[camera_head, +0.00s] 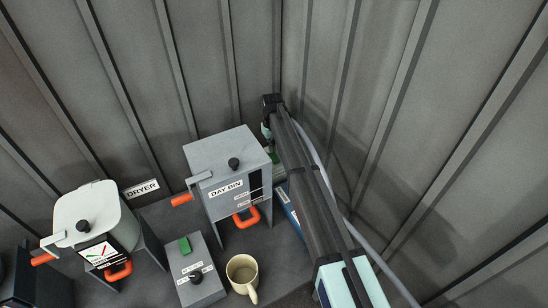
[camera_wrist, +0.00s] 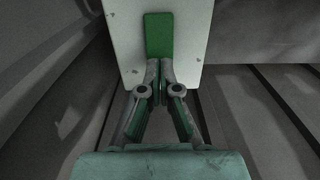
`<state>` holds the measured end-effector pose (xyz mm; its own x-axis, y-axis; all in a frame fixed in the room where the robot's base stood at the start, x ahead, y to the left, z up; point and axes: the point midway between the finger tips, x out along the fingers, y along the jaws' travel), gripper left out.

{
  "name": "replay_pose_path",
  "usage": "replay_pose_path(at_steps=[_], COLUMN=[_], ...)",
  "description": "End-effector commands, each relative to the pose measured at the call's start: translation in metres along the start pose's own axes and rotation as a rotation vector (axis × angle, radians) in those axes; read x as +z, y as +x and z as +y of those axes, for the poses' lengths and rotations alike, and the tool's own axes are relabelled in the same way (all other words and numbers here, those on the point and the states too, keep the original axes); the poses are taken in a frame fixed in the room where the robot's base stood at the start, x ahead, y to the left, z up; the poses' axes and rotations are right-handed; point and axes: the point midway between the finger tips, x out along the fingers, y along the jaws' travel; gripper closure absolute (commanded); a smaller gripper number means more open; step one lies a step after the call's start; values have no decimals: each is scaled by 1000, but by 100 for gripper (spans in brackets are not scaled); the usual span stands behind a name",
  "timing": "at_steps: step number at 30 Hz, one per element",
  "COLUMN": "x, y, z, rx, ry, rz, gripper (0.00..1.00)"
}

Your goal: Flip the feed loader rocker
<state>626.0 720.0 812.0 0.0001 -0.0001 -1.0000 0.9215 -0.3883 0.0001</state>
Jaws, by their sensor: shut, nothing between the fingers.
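A green rocker (camera_wrist: 159,35) stands on a pale, scuffed panel (camera_wrist: 122,35) at the top of the wrist view. No label shows on that panel. My gripper (camera_wrist: 160,82) is shut and empty, its fingertips together just below the rocker in the picture. I cannot tell whether the tips touch the rocker or the panel. In the head view my arm reaches to the back corner beside the day bin (camera_head: 222,168) and hides most of the gripper and the panel. A small green patch (camera_head: 274,157) shows there beside the arm.
The dryer (camera_head: 95,212) is at left. A blue labelled object (camera_head: 289,208) sits beside my arm. Ribbed walls close in behind.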

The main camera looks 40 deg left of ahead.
Motion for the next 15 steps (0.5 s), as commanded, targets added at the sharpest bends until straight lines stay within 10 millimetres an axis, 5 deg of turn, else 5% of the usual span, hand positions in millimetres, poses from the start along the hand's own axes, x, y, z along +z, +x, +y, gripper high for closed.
replay_pose_path(at_steps=[15], x=[0], y=[3], z=[0], rx=[0], ry=[0], rz=[0], gripper=[100])
